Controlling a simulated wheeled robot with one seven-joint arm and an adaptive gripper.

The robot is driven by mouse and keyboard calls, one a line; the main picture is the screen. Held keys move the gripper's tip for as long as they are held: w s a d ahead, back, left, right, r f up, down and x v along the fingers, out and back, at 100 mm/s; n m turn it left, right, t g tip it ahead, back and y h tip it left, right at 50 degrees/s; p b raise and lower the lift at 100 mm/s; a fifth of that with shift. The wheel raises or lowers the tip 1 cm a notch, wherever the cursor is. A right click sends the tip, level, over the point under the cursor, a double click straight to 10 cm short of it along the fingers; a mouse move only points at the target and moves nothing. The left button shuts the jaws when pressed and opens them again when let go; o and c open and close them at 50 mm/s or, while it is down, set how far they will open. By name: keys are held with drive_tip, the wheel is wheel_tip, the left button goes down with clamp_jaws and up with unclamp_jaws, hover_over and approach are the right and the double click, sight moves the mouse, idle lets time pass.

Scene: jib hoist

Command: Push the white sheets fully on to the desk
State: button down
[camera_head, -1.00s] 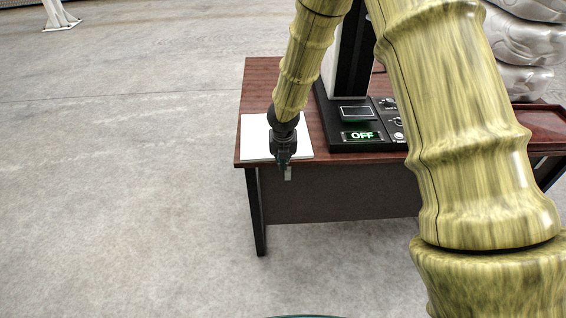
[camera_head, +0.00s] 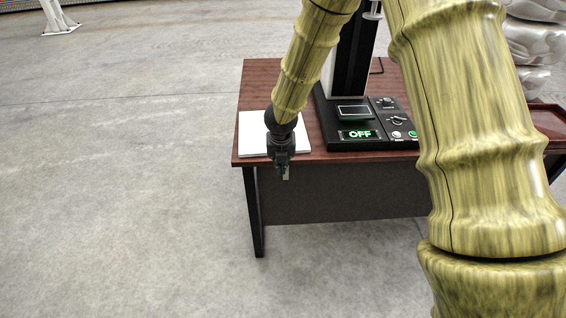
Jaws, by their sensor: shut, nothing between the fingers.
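The white sheets (camera_head: 253,128) lie as a flat stack at the front left corner of the dark red-brown desk (camera_head: 262,82). The stack's front edge is close to the desk's front edge, and my gripper hides part of it. My gripper (camera_head: 283,174) is shut and empty, pointing down at the front edge of the desk, in front of the sheets. Whether it touches the sheets cannot be told.
A black device (camera_head: 345,120) with a green OFF display, knobs and a column stands right of the sheets. A brown tray (camera_head: 545,120) is at the far right, with silvery stacked shapes (camera_head: 535,45) behind. The floor to the left is clear.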

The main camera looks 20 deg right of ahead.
drive_tip(key=d+v, duration=0.1)
drive_tip(key=v, duration=0.9)
drive_tip(key=s+d+f+n+h+p, duration=0.1)
drive_tip(key=s+d+f+n+h, duration=0.15)
drive_tip(key=s+f+n, duration=0.75)
drive_tip(key=s+d+f+n+h, duration=0.1)
drive_tip(key=s+d+f+n, duration=0.2)
drive_tip(key=s+f+n, duration=0.65)
drive_tip(key=s+a+f+n+g+y, duration=0.1)
drive_tip(key=s+a+f+n+y, duration=0.1)
drive_tip(key=s+f+n, duration=0.4)
drive_tip(key=s+a+f+n+g+y+p, duration=0.1)
drive_tip(key=s+f+n, duration=0.5)
drive_tip(key=s+n, duration=0.7)
drive_tip(key=shift+s+a+g+y, duration=0.3)
drive_tip(key=shift+s+a+y, duration=0.35)
drive_tip(key=shift+a, duration=0.35)
